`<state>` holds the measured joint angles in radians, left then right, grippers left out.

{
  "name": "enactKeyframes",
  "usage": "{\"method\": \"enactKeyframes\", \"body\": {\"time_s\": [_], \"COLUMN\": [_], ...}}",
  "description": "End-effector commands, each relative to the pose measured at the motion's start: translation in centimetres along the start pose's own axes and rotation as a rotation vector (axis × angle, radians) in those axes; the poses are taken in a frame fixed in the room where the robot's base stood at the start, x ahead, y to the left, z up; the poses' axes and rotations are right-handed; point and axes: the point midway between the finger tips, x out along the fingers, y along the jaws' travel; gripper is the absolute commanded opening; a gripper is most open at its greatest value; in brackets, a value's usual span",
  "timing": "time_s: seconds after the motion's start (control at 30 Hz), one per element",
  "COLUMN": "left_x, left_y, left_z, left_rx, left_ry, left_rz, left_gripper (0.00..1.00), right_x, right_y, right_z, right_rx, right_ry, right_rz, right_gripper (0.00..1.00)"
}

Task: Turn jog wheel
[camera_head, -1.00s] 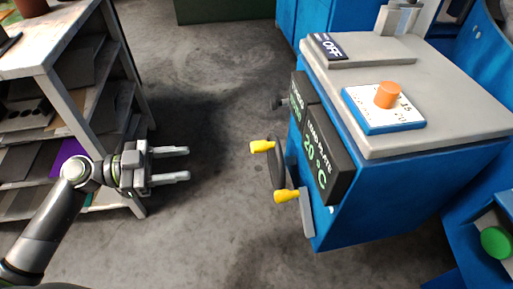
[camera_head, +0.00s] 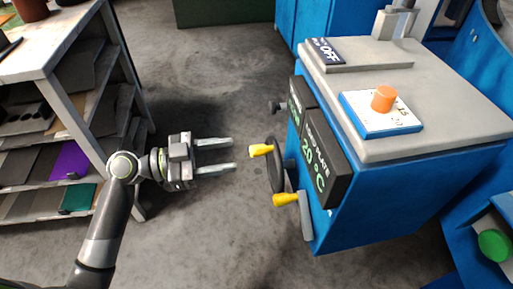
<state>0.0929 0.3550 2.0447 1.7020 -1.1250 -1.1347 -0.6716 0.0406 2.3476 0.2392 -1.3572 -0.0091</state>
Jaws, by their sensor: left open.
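The jog wheel, a dark wheel (camera_head: 276,170) with a yellow handle (camera_head: 261,151), sits on the left side of the blue machine (camera_head: 385,190). A grey lever with a second yellow handle (camera_head: 286,199) is just below it. My left gripper (camera_head: 215,155) is open and empty, its two fingers pointing right toward the wheel. A small gap remains between the fingertips and the upper yellow handle. My right gripper does not show.
The machine has a dark display reading 20 °C (camera_head: 324,160), an OFF sign (camera_head: 325,51) and an orange knob (camera_head: 384,98) on its top. A shelf (camera_head: 75,130) stands at the left. A green button (camera_head: 495,245) is at lower right. Bare floor lies between shelf and machine.

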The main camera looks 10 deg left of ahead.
Motion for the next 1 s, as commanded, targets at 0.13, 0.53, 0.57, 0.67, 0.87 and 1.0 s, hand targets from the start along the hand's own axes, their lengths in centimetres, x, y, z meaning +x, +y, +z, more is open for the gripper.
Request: {"method": "enactKeyframes", "body": {"time_s": [0.13, 0.53, 0.57, 0.67, 0.87, 1.0], "left_x": [2.1, 6.7, 6.9, 7.4, 7.6, 7.6], "left_y": [0.0, 0.0, 0.0, 0.0, 0.0, 0.0], "left_z": [-0.2, -0.1, -0.1, -0.1, 0.0, 0.0], "left_rx": [-0.002, -0.001, -0.001, -0.001, -0.001, -0.001], "left_ry": [0.005, 0.003, 0.002, 0.001, -0.001, -0.001], "left_rz": [0.0, 0.0, 0.0, 0.0, 0.001, 0.0], "left_gripper": [0.45, 0.45, 0.45, 0.45, 0.45, 0.45], "right_x": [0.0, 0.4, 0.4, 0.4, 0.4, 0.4], "right_y": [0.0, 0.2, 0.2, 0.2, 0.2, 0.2], "right_z": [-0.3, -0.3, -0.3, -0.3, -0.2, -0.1], "right_rx": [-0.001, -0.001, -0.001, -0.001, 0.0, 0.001], "right_ry": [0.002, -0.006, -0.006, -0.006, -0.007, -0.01], "right_rz": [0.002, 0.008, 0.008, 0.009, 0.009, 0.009], "right_gripper": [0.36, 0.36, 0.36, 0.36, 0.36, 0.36]}}
